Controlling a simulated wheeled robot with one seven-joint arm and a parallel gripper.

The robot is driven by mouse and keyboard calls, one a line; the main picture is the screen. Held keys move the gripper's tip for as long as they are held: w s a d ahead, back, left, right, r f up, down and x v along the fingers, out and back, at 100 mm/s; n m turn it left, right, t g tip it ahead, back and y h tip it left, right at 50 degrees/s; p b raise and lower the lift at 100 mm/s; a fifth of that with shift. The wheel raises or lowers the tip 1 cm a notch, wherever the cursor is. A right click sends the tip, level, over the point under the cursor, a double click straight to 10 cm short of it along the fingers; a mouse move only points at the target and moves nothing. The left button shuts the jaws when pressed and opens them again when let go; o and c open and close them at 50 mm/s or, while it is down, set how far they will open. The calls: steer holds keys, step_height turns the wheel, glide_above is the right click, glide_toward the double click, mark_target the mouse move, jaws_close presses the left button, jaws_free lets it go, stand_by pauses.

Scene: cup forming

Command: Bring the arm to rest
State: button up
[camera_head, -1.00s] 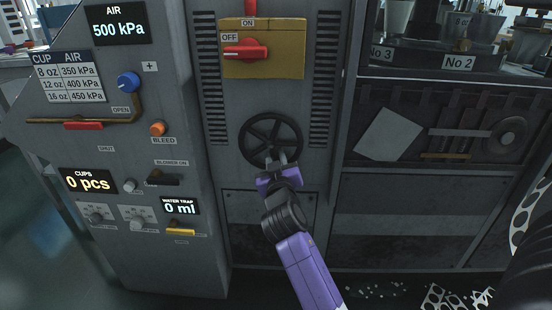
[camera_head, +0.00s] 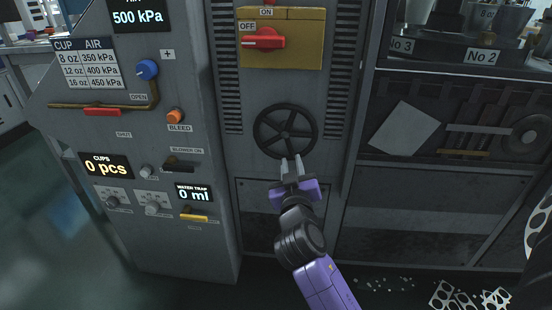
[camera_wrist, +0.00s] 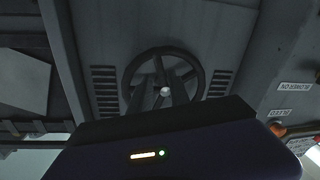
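My gripper (camera_head: 291,164) is in front of the machine's front panel, just below the black handwheel (camera_head: 285,132). Its two pale fingers point up toward the wheel's lower rim, with a gap between them and nothing held. In the wrist view the handwheel (camera_wrist: 163,80) is straight ahead, and the fingers show dark in front of its hub. The purple gripper body fills the lower part of that view. The fingers look clear of the wheel, though the exact distance is hard to tell.
A control panel on the left has a blue knob (camera_head: 147,69), an orange bleed button (camera_head: 175,116) and a yellow-handled water trap lever (camera_head: 194,215). A red switch (camera_head: 264,38) sits above the wheel. Perforated scraps (camera_head: 455,297) lie at lower right.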

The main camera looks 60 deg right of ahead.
stand_by(0.3)
steer(key=s+a+f+n+t+y, duration=0.1)
steer(key=a+n+t+y, duration=0.3)
steer(key=a, duration=0.6)
steer(key=a+f+n+t+y, duration=0.2)
steer(key=a+n+t+y, duration=0.15)
steer(key=a, duration=0.65)
steer(key=s+a+f+g+y, duration=0.1)
steer(key=s+a+f+y, duration=0.25)
steer(key=s+a, duration=0.55)
steer(key=s+a+f+g+y, duration=0.15)
steer(key=s+a+y, duration=0.35)
steer(key=s, duration=0.6)
step_height(320, 180, up, 25)
steer(key=a+n+p, duration=0.1)
steer(key=p, duration=2.4)
steer(key=shift+s+a+r+t+p, duration=0.15)
steer(key=shift+s+a+t+p, duration=0.1)
steer(key=shift+s+t+p, duration=0.15)
steer(key=shift+d, duration=0.1)
